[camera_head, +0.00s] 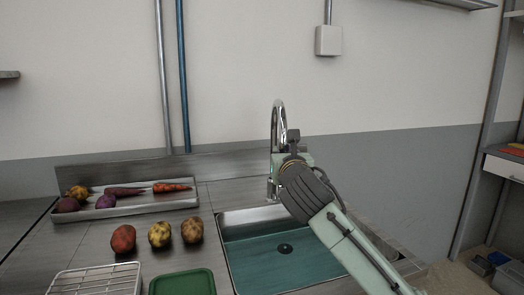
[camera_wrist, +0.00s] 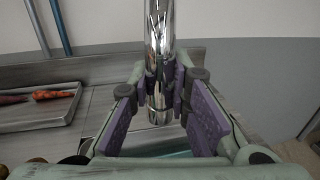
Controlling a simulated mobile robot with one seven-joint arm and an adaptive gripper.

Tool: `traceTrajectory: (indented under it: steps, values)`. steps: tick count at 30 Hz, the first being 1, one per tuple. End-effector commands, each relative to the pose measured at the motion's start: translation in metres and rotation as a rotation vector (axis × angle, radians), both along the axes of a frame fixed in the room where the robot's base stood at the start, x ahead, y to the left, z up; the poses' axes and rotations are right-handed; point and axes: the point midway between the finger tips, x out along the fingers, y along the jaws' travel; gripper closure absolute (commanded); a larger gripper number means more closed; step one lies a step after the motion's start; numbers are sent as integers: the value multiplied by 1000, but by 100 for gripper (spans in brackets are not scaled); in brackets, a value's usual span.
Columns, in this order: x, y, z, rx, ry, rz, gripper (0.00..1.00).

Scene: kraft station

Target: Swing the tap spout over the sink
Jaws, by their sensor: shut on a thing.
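The chrome tap spout (camera_head: 279,108) rises behind the sink and curves at its top. In the wrist view the shiny pipe of the spout (camera_wrist: 159,35) stands upright between my fingers. My gripper (camera_wrist: 163,92) is shut on it, with purple pads on both sides. In the head view my gripper (camera_head: 290,150) is at the tap and hides part of the spout. The sink (camera_head: 262,255) has a teal basin with a dark drain and lies in front of the tap. My arm crosses over the sink's right side.
A metal tray (camera_head: 125,208) with carrots and other vegetables stands at the back left. Several potatoes (camera_head: 160,234) lie on the counter left of the sink.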

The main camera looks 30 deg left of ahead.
Motion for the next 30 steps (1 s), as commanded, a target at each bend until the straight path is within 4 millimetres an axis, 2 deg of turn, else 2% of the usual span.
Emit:
traceTrajectory:
  steps: [3,10,29,30]
  values:
    - [11,-15,1,-3,-2,-8,100]
    - [23,-29,0,-2,0,-7,100]
    - [29,-34,0,-1,0,-7,100]
    - [29,-34,0,-1,0,-7,80]
